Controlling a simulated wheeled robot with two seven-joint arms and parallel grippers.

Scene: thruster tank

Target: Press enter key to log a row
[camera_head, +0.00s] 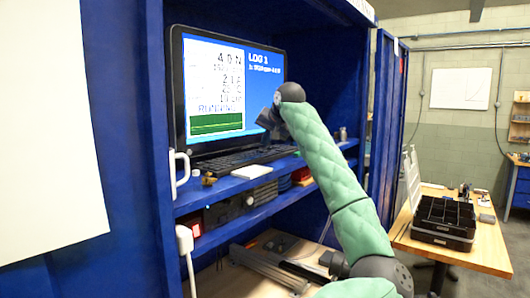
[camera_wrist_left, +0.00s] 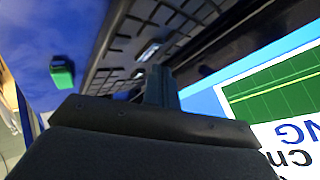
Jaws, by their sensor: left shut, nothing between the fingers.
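A black keyboard (camera_head: 228,162) lies on the blue shelf below a monitor (camera_head: 262,75). The monitor shows readings, a green graph and "LOG 1" with one row beneath. My left gripper (camera_head: 268,119) is in front of the monitor's lower right part, above the keyboard's right part. In the left wrist view its fingers (camera_wrist_left: 158,88) are shut and empty, with the keyboard (camera_wrist_left: 135,40) beyond them and the screen (camera_wrist_left: 285,95) at the right. I cannot make out the enter key or tell whether the fingers touch any key. My right gripper is not in view.
A white pad (camera_head: 251,172) lies in front of the keyboard, with small brass-coloured items (camera_head: 208,180) to its left. A small grey bottle (camera_head: 343,134) stands at the shelf's right. A lower shelf holds boxes. A wooden table with a black tray (camera_head: 443,222) stands at the right.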

